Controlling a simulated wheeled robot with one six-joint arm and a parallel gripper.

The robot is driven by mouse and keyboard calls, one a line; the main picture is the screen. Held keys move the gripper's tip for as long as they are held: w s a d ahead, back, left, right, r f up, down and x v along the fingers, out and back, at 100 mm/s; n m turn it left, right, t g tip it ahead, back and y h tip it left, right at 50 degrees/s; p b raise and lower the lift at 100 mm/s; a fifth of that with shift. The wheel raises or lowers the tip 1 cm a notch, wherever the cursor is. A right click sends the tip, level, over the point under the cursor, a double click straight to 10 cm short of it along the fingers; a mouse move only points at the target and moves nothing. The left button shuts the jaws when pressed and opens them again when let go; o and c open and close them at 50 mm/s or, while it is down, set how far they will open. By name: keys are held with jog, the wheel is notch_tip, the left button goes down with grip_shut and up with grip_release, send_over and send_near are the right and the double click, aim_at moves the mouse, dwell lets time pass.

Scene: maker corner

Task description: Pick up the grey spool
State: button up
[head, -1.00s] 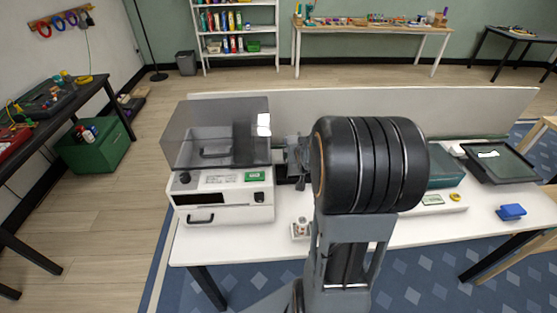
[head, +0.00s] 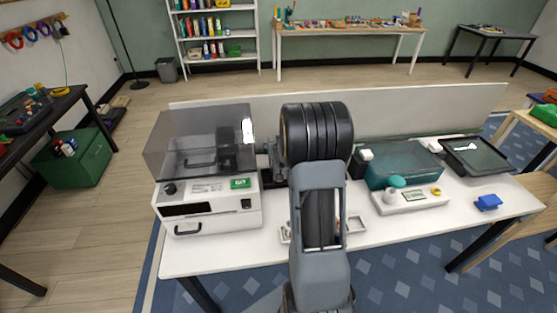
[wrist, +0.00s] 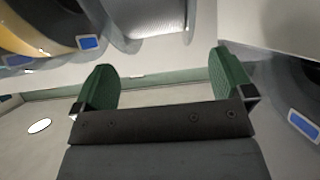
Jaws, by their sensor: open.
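In the wrist view a spool with light grey winding (wrist: 160,18) shows at the top edge, just beyond and above my fingertips, cut off by the frame. My gripper (wrist: 164,78) has its two green-padded fingers spread wide, with nothing between them. A spool with a yellow part and blue labels (wrist: 25,35) is at the upper left. A grey rounded thing with a blue label (wrist: 290,95) is at the right, probably another spool. In the head view my arm hides the gripper and the spools.
A white machine with a smoky lid (head: 208,205) stands at the table's left. Right of my arm are a teal box (head: 405,165), a white scale (head: 412,202), a dark tray (head: 482,160) and a blue block (head: 488,202). A low panel (head: 420,108) runs along the back.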

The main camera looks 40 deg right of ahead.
jog(key=shift+p+x, duration=0.5)
jog(key=shift+x, duration=1.55)
jog(key=shift+s, duration=0.1)
jog(key=c, duration=1.8)
jog(key=shift+d+r, duration=0.1)
grip_shut()
